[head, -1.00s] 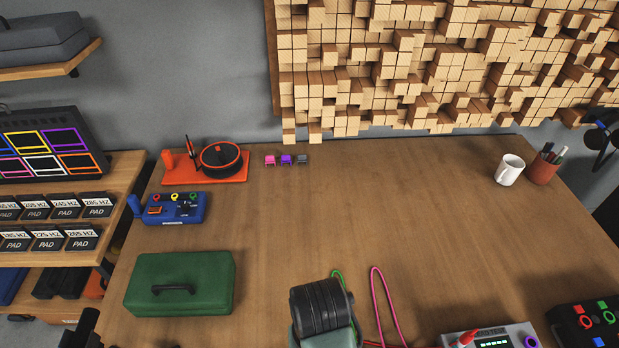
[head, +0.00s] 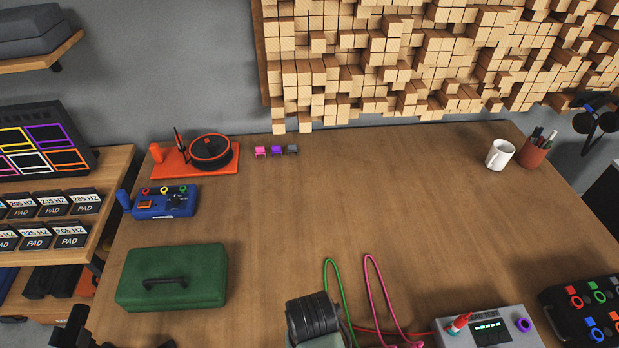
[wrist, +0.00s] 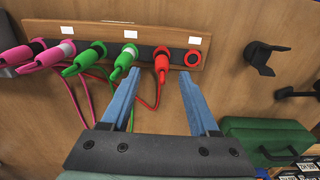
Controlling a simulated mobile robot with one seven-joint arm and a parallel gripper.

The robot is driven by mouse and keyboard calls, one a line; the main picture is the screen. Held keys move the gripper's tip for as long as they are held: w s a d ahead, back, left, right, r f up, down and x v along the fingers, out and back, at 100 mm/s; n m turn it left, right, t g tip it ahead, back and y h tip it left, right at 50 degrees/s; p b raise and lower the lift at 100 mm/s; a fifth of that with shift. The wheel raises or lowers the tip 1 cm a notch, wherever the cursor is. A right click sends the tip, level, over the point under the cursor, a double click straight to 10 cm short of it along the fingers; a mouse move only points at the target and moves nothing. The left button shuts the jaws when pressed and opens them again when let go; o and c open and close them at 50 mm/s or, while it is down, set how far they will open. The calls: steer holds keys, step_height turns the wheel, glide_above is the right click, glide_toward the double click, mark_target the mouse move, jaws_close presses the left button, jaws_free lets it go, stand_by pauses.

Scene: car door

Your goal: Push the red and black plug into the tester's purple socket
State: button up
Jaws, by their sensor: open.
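The tester (head: 485,335) is a grey box at the bottom right of the head view. Its purple socket (head: 523,325) is on its right side and looks empty. A red plug (head: 458,323) stands at its left end. In the wrist view, a red plug (wrist: 161,62) sits in a wooden rack (wrist: 130,35); a dark band shows on it, so it appears to be the red and black one. My gripper (wrist: 153,88) is open and empty, its two blue fingers apart below this plug and not around it. The head view does not show the fingertips.
Pink and green plugs (wrist: 95,52) sit left of the red one; an empty red-ringed socket (wrist: 193,58) is to its right. Looped cables (head: 372,290) lie left of the tester. A dark box (head: 590,315) stands right of it. The table's middle is clear.

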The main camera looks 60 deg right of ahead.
steer(key=shift+f, duration=0.1)
step_height(320, 180, down, 5)
steer(key=shift+a, duration=0.15)
stand_by(0.4)
jaws_close()
